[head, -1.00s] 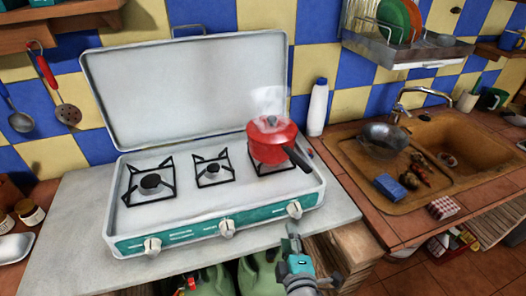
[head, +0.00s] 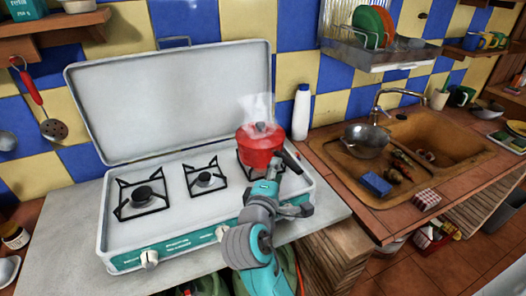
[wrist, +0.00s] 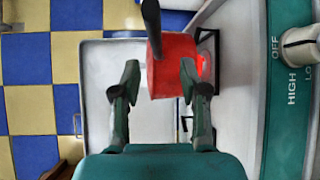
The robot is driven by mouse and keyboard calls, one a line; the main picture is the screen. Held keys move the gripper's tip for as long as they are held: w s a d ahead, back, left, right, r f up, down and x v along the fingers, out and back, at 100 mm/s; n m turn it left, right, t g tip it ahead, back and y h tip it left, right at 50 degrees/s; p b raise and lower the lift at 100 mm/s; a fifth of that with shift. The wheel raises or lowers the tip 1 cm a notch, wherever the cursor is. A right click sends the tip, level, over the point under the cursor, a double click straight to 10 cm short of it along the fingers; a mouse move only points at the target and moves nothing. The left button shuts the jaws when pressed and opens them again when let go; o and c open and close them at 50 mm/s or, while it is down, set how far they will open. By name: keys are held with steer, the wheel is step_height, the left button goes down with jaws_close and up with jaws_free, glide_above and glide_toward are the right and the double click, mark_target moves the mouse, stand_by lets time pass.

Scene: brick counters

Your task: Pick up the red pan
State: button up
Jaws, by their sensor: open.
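The red pan (head: 260,150) sits upright on the right burner of the camping stove, with its lid on and steam rising. Its dark handle (head: 290,161) points right and toward the front in the head view. My gripper (head: 273,165) is in front of the pan and overlaps its lower part in that view. In the wrist view my gripper (wrist: 158,82) is open and empty, with its two fingers spread. The red pan (wrist: 172,72) shows beyond and between the fingers, nearer the right one. A dark handle (wrist: 151,18) shows at the top of the wrist view. I cannot tell whether a finger touches the pan.
The stove (head: 120,232) has a raised white lid (head: 170,100) behind the burners and knobs along its front. A white bottle (head: 301,112) stands right of the pan. A sink (head: 425,140) with a metal pan and a blue sponge lies further right. The other burners are empty.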

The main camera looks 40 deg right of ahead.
mark_target(281, 153)
steer(key=shift+x, duration=3.95)
steer(key=shift+w+a+r, duration=0.1)
steer(key=shift+r, duration=0.05)
jaws_close()
steer(key=shift+r, duration=0.1)
